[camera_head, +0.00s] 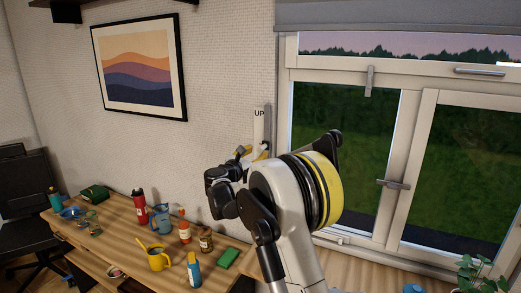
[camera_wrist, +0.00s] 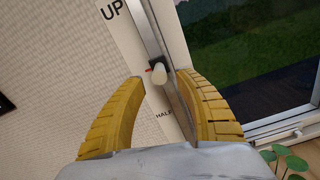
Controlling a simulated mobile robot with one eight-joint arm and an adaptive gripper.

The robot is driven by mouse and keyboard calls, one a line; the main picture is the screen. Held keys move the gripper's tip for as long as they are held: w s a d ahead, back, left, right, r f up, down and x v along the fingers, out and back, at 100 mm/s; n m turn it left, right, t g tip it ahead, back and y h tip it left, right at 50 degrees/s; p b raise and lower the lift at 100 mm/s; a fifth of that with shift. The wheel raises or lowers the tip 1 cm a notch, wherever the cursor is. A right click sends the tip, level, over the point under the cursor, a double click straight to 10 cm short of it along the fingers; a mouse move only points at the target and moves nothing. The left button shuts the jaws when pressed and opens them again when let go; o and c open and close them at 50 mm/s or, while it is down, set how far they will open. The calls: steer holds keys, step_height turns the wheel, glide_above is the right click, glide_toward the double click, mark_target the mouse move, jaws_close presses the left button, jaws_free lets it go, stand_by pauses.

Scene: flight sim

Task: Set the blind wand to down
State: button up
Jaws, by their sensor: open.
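The blind wand control is a vertical strip on the wall beside the window, marked "UP" near its top in the head view (camera_head: 259,118). In the wrist view its metal rail (camera_wrist: 150,38) carries a small pale knob (camera_wrist: 159,73) on a dark base. The knob sits between the "UP" mark and the "HALF" mark. My gripper (camera_wrist: 164,82) is open, its yellow fingers on either side of the rail with the knob between and just beyond the tips. In the head view my arm hides most of the strip. The lower end of the strip is hidden.
A grey blind (camera_head: 400,15) is rolled up above the window. Window handles (camera_head: 393,184) jut out at right. A plant (camera_head: 478,275) stands at lower right.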

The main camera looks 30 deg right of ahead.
mark_target(262, 149)
steer(key=shift+x, duration=2.35)
jaws_close()
